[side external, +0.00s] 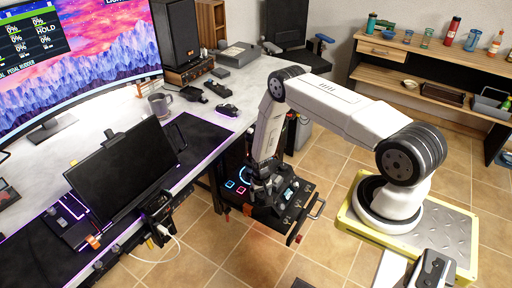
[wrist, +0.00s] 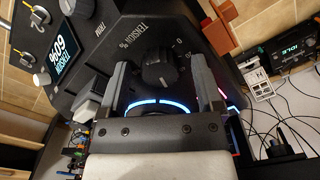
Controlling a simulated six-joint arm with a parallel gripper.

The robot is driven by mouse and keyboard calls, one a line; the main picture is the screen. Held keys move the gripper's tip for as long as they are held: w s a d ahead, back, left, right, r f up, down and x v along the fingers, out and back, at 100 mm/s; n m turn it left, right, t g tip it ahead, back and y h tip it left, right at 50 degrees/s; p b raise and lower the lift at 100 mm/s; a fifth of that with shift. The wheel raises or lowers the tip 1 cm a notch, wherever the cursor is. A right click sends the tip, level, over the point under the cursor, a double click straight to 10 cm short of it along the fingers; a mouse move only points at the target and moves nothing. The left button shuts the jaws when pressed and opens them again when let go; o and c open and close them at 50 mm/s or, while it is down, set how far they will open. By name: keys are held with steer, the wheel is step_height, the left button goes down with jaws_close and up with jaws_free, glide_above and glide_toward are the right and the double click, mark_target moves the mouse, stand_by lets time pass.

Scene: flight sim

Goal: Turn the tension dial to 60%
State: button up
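The tension dial (wrist: 160,72) is a black ribbed knob on a dark panel (wrist: 98,52), under an upside-down TENSION % label. My gripper (wrist: 158,62) has its two grey fingers apart, one on each side of the dial, with visible gaps between them and the knob. A small screen (wrist: 62,47) on the panel shows upside-down text that appears to read 60% TENSION. In the side view my gripper (side external: 262,182) is low over the panel unit (side external: 285,212), and the dial is hidden there.
Other knobs (wrist: 41,79) and a light-coloured switch (wrist: 90,108) sit on the panel near the fingers. A desk with a dark monitor (side external: 122,168) stands to the left. A shelf unit (side external: 430,65) stands at the back right. Tiled floor lies between.

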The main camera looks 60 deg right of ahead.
steer(key=shift+r, duration=0.15)
steer(key=shift+r, duration=3.75)
steer(key=shift+w+a+r, duration=0.1)
steer(key=shift+w+r, duration=0.1)
steer(key=shift+r, duration=0.3)
step_height(320, 180, up, 9)
steer(key=n, duration=0.2)
glide_above(260, 195)
steer(key=w+a, duration=0.2)
steer(key=a, duration=0.1)
steer(key=s+a+r+n+t, duration=0.1)
steer(key=s+a+r, duration=0.25)
steer(key=r, duration=0.45)
steer(key=s+a+r+n+t, duration=0.1)
steer(key=s+a+r+n, duration=0.1)
steer(key=a+r, duration=0.45)
steer(key=s+a+r+n, duration=0.2)
steer(key=s+r, duration=0.5)
steer(key=shift+s+a+t, duration=0.15)
steer(key=shift+a+t, duration=0.15)
